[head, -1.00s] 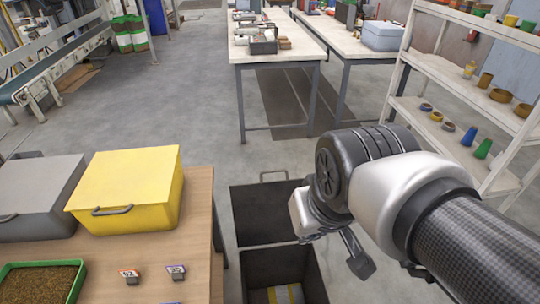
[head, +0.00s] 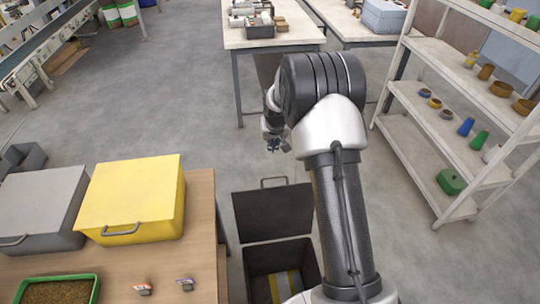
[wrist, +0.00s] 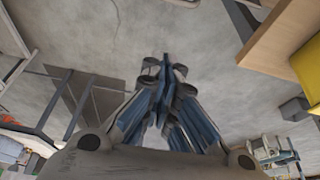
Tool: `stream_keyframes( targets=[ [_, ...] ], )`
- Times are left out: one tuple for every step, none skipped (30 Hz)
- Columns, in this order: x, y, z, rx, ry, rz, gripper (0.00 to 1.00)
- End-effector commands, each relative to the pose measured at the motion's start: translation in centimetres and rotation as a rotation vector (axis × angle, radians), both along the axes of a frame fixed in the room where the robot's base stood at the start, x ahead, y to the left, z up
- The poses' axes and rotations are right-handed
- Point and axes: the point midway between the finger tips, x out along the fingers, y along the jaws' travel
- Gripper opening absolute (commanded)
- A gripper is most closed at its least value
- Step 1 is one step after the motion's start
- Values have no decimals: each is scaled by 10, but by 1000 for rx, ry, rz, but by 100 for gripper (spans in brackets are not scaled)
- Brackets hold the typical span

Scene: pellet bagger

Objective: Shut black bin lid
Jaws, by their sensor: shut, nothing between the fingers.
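The black bin (head: 262,262) stands on the floor to the right of the wooden table. Its lid (head: 273,212) is open, tipped up at the bin's far side, with a handle (head: 273,180) along its top edge. A striped yellow and grey thing (head: 287,285) lies inside the bin. My gripper (head: 277,148) hangs beyond the open lid, apart from its handle. In the wrist view my gripper (wrist: 165,65) has its fingers together and empty over grey floor. The bin cannot be made out in the wrist view.
A wooden table (head: 203,220) on the left holds a yellow box (head: 135,195), a grey box (head: 40,205) and a green tray (head: 95,290). A white shelf (head: 460,105) stands at right. A workbench (head: 270,38) stands beyond. Floor between lid and workbench is clear.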

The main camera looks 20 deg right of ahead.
Motion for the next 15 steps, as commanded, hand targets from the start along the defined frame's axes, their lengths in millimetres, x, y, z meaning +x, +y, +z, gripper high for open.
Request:
stream_keyframes(
  targets=[
    [4, -4, -12, 1, 6, -5, 0],
    [6, -6, -18, 1, 5, -8, 0],
    [8, -8, -25, 2, 6, -10, 0],
    [10, -9, -29, 1, 7, -12, 0],
    [11, -11, -33, 2, 6, -13, 0],
    [12, -12, -36, 1, 6, -14, 0],
    [12, -12, -39, 1, 7, -15, 0],
    [13, -13, -42, 1, 6, -15, 0],
    [14, -13, -45, 2, 6, -16, 0],
    [15, -13, -48, 2, 6, -16, 0],
    [16, -13, -52, 2, 6, -16, 0],
    [18, -14, -58, 2, 7, -16, 0],
    [19, -14, -63, 2, 7, -16, 0],
    [21, -14, -68, 2, 7, -16, 0],
    [23, -15, -76, 2, 8, -16, 0]
  ],
)
